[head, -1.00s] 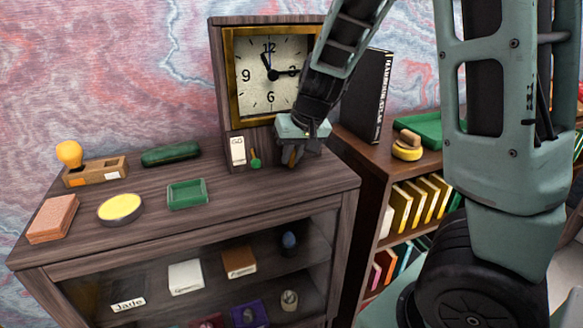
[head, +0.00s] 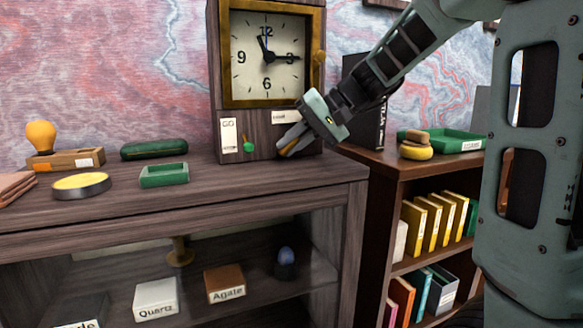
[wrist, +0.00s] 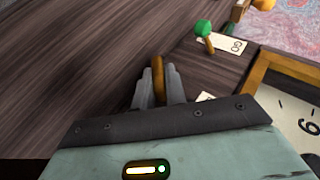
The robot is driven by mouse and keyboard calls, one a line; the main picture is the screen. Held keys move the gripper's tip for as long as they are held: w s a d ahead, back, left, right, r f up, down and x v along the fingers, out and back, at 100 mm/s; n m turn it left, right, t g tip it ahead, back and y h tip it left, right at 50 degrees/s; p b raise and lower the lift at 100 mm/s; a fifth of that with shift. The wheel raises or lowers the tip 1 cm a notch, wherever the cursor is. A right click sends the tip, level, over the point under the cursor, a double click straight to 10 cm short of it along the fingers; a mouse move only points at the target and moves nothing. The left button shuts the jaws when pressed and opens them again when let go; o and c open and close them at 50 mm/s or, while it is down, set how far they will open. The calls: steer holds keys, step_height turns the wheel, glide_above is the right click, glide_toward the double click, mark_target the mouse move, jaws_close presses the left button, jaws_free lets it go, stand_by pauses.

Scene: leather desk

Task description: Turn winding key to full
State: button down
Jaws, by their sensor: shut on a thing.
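The wooden clock (head: 217,85) with a brass-framed face stands on the dark wood cabinet. My gripper (head: 289,143) is at the lower right of the clock's front, reaching in from the right. It is shut on a brass-coloured winding key, which shows between the grey fingers in the wrist view (wrist: 158,78). The far end of the key and its seat in the clock are hidden. A small green-knobbed lever (head: 249,146) sits left of my gripper, beside a white "GO" label (head: 229,135). Another white label (head: 286,116) is just above my fingers; I cannot read it.
A green tray (head: 164,175), a yellow-topped round tin (head: 81,186), a dark green case (head: 154,149) and a wooden block with an orange-yellow knob (head: 40,137) stand left on the cabinet. A bookcase (head: 385,165) stands right. The cabinet top before the clock is clear.

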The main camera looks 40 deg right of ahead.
steer(key=f+y+b, duration=0.1)
steer(key=b, duration=0.2)
steer(key=shift+d+y, duration=0.1)
steer(key=shift+y, duration=0.3)
steer(key=shift+r+m+t+y+b, duration=0.2)
steer(key=shift+m+t+y+b, duration=0.25)
steer(key=shift+b, duration=0.5)
steer(key=shift+r, duration=0.1)
steer(key=c, duration=1.4)
jaws_free()
steer(key=shift+c, duration=0.2)
steer(key=v, duration=1.7)
steer(key=shift+s+d+p, duration=0.2)
steer(key=shift+s+p, duration=0.1)
steer(key=shift+p, duration=0.15)
